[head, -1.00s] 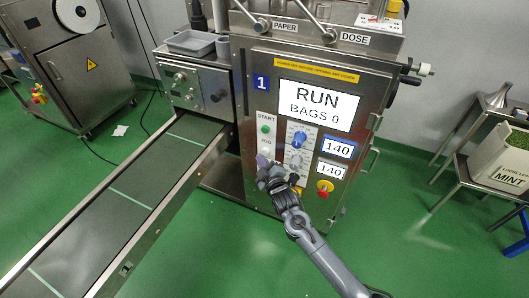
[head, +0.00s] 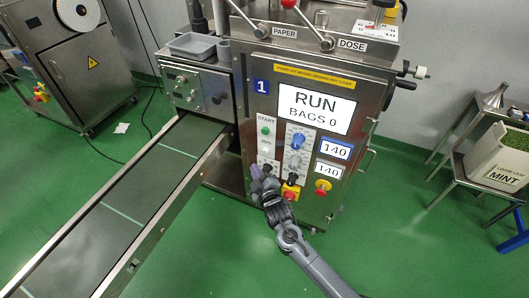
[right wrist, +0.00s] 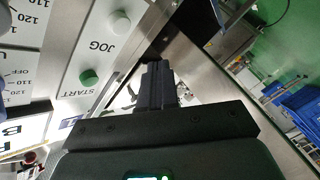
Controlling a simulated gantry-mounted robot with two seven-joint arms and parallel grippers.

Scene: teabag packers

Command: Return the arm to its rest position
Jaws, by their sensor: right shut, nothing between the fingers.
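My right gripper (head: 257,174) is shut and empty, in front of the lower left of the packing machine's front panel (head: 335,70). In the right wrist view its dark fingers (right wrist: 156,82) lie together with nothing between them. The green START button (head: 265,131) and the pale JOG button are above the fingertips in the head view. The START button (right wrist: 88,77) and JOG button (right wrist: 119,21) also show left of the fingers in the right wrist view, apart from them. The screen (head: 315,109) reads RUN, BAGS 0. My left gripper is not in view.
The conveyor (head: 150,180) runs down to the lower left. Dials (head: 297,142) and a red knob (head: 322,187) are on the panel near my right arm. A stand with a MINT box (head: 497,160) is at the right. Green floor is open at the lower right.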

